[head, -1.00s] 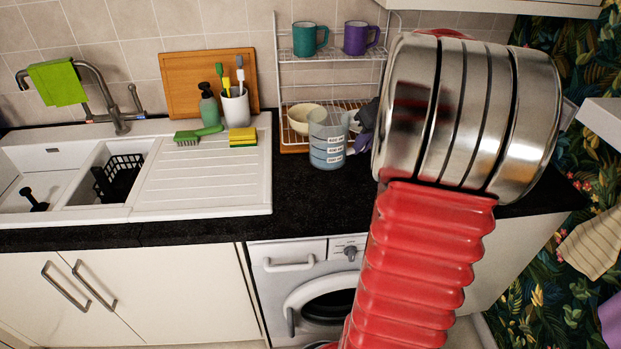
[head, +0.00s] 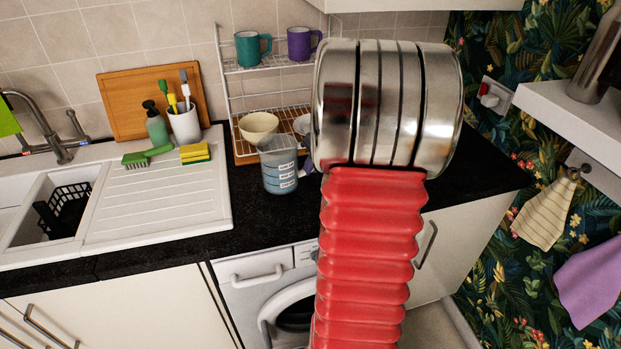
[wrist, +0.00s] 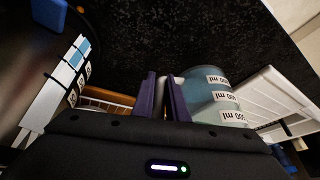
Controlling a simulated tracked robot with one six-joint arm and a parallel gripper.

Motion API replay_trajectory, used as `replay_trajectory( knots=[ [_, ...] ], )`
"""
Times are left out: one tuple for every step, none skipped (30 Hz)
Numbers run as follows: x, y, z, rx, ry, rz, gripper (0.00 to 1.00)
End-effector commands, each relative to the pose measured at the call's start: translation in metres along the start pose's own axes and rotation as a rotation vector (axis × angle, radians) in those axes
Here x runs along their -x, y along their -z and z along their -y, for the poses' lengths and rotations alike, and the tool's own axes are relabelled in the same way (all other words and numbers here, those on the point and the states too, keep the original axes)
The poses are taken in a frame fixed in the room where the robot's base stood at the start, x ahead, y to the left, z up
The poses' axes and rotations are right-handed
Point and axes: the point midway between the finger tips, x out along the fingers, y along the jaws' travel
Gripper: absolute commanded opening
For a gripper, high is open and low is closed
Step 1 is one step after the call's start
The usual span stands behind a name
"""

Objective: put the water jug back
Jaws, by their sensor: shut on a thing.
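The water jug (head: 280,170) is a clear measuring jug with white labels and bluish water in it. In the head view it is upright at the worktop, in front of the wire rack; I cannot tell whether its base touches the worktop. The wrist view shows its labelled side (wrist: 222,100) just right of my fingers. My gripper (wrist: 161,98) has purple fingers, shut on the jug's pale handle. In the head view my own red and steel arm hides most of the gripper.
The wire rack (head: 262,68) holds a green mug (head: 250,48) and a purple mug (head: 302,43) on top, with a cream bowl (head: 258,127) below. A sponge (head: 195,153) and brush (head: 146,156) lie on the drainer (head: 160,205) at left. A white shelf (head: 570,95) juts out at right.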

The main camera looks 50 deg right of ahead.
Motion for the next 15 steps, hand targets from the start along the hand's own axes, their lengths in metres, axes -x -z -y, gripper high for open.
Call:
replay_trajectory(
  knots=[
    [0.0,0.0,0.0,0.0,-0.001,-0.001,0.0],
    [0.0,0.0,0.0,0.0,-0.001,-0.001,0.0],
    [0.0,0.0,0.0,0.0,-0.001,-0.001,0.0],
    [0.0,0.0,0.0,0.0,-0.001,-0.001,0.0],
    [0.0,0.0,0.0,0.0,-0.001,-0.001,0.0],
    [0.0,0.0,0.0,0.0,-0.001,-0.001,0.0],
    [0.0,0.0,0.0,0.0,-0.001,-0.001,0.0],
    [0.0,0.0,0.0,0.0,0.0,-0.001,0.0],
    [-0.001,-0.001,0.0,-0.001,0.0,0.0,0.0],
    [-0.003,-0.002,-0.001,-0.001,0.0,0.0,0.0],
    [-0.005,-0.003,-0.001,-0.001,0.001,0.001,0.0],
    [-0.009,-0.005,-0.001,-0.002,0.002,0.002,0.0],
    [-0.012,-0.007,-0.001,-0.002,0.002,0.003,0.0],
    [-0.016,-0.008,-0.002,-0.002,0.002,0.003,0.0],
    [-0.02,-0.01,-0.002,-0.003,0.002,0.002,0.0]
  ],
)
